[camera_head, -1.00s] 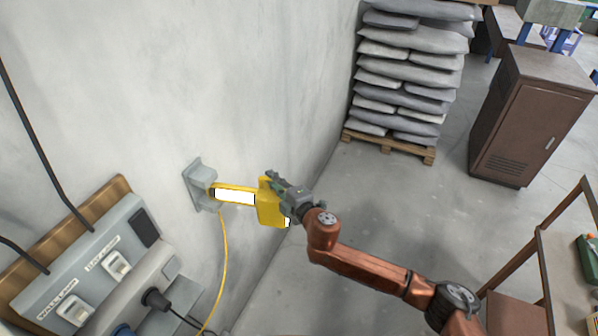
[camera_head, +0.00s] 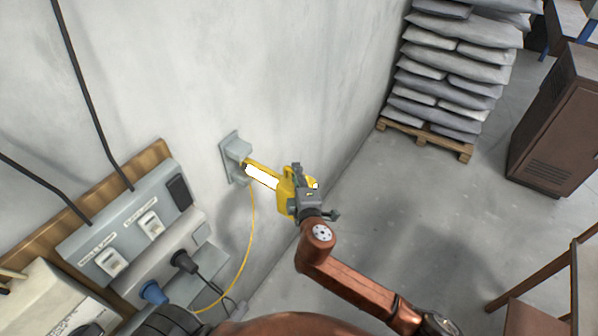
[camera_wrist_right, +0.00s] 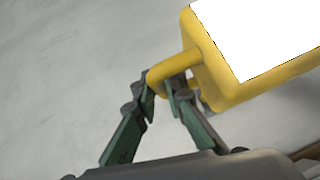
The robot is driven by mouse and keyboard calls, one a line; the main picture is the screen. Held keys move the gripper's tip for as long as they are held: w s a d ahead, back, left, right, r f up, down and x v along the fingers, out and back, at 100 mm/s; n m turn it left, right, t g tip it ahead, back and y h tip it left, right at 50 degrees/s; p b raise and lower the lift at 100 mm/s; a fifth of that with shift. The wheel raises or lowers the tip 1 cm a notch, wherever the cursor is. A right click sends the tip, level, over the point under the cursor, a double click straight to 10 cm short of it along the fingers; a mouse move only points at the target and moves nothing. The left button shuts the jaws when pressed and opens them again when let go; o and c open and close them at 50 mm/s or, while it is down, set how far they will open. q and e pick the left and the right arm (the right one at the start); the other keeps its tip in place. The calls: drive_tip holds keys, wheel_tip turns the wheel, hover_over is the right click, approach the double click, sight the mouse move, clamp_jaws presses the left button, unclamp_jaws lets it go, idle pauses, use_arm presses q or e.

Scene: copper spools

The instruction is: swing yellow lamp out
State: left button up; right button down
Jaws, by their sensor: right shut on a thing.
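The yellow lamp (camera_head: 264,178) is mounted on a grey wall bracket (camera_head: 236,157) and stands out from the wall, its white panel lit. Its yellow frame and white panel also show in the right wrist view (camera_wrist_right: 238,98). My right gripper (camera_head: 303,186) is at the lamp's outer end. In the right wrist view, the green fingers of my right gripper (camera_wrist_right: 162,95) are shut on the lamp's yellow handle loop (camera_wrist_right: 163,72). My left gripper is not in view.
A grey switch panel (camera_head: 110,225) with labelled switches and plugs is on the wall at lower left. A yellow cable (camera_head: 250,235) hangs below the lamp. Stacked sacks (camera_head: 450,80) on a pallet (camera_head: 425,138) and a brown cabinet (camera_head: 565,130) stand behind. Floor between is clear.

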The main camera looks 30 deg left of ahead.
drive_tip(key=c, duration=2.1)
unclamp_jaws()
drive_tip(key=shift+a, duration=0.1)
drive_tip(key=shift+o, duration=0.7)
drive_tip(key=v, duration=1.2)
